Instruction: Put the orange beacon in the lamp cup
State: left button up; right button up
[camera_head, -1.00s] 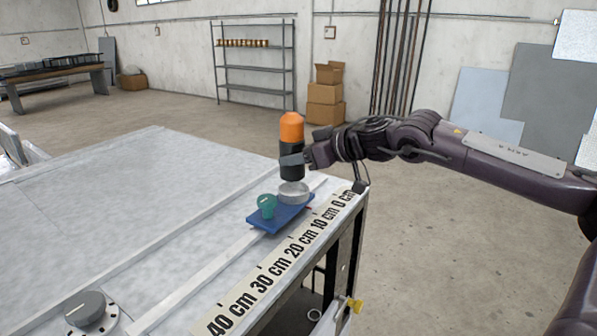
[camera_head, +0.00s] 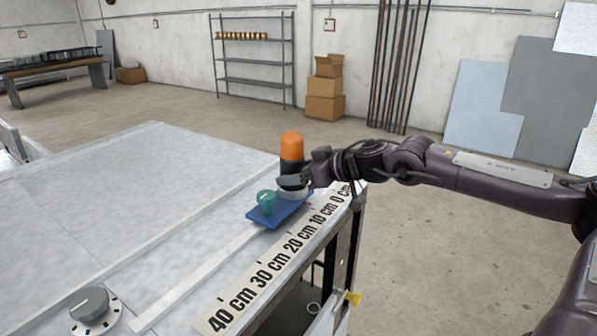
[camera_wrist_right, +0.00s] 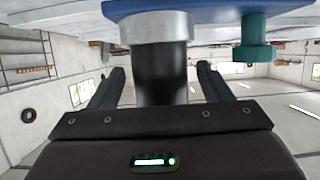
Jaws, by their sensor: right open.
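The orange beacon (camera_head: 292,146) with its black lower body stands upright, its lower end at the lamp cup (camera_head: 292,194), a pale grey ring on a small blue plate (camera_head: 265,218). In the right wrist view, which is upside down, the beacon's black body (camera_wrist_right: 160,75) runs into the mouth of the cup (camera_wrist_right: 157,27). My right gripper (camera_wrist_right: 160,88) is open, with one finger on each side of the black body and gaps between. It also shows in the head view (camera_head: 293,181), low on the beacon. How deep the beacon sits is hidden. My left gripper is out of view.
A green knob-like part (camera_head: 266,202) stands on the blue plate close to the cup. A printed centimetre scale (camera_head: 270,270) runs along the table edge. A grey dial (camera_head: 89,304) sits at the front left. The middle of the table (camera_head: 130,190) is clear.

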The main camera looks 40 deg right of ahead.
jog(key=shift+s+r+b, duration=0.1)
jog(key=shift+s+b, duration=0.1)
jog(key=shift+b, duration=0.45)
jog(key=shift+b+v, duration=1.1)
jog(key=shift+b, duration=0.15)
jog(key=b+v, duration=0.3)
jog(key=v, duration=0.6)
jog(key=shift+s, duration=0.2)
